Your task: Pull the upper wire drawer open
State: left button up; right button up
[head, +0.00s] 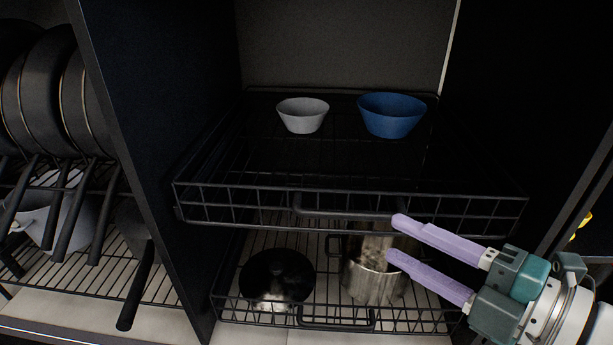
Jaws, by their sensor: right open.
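The upper wire drawer (225,205) is a black wire basket inside the dark cabinet. Its front stands a little forward of the lower wire drawer's back part, and a handle bar (345,213) runs along the middle of its front. My right gripper (393,239) has two lilac fingers and comes in from the right. It is open, with its fingertips near the right end of the handle bar and nothing seen between them. Whether a finger touches the bar cannot be told. My left gripper is not in view.
A grey bowl (303,115) and a blue bowl (391,115) sit in the upper drawer. The lower wire drawer (245,319) holds a dark lid or pan (277,275) and a metal pot (372,281). Pans (45,90) stand on a rack left of the divider (120,150).

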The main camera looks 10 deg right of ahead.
aim_at(357, 218)
jog(key=b+x, duration=0.4)
jog(key=x, duration=0.4)
jog(key=shift+w+a, duration=0.2)
jog(key=shift+w, duration=0.1)
grip_shut()
dwell(1.0)
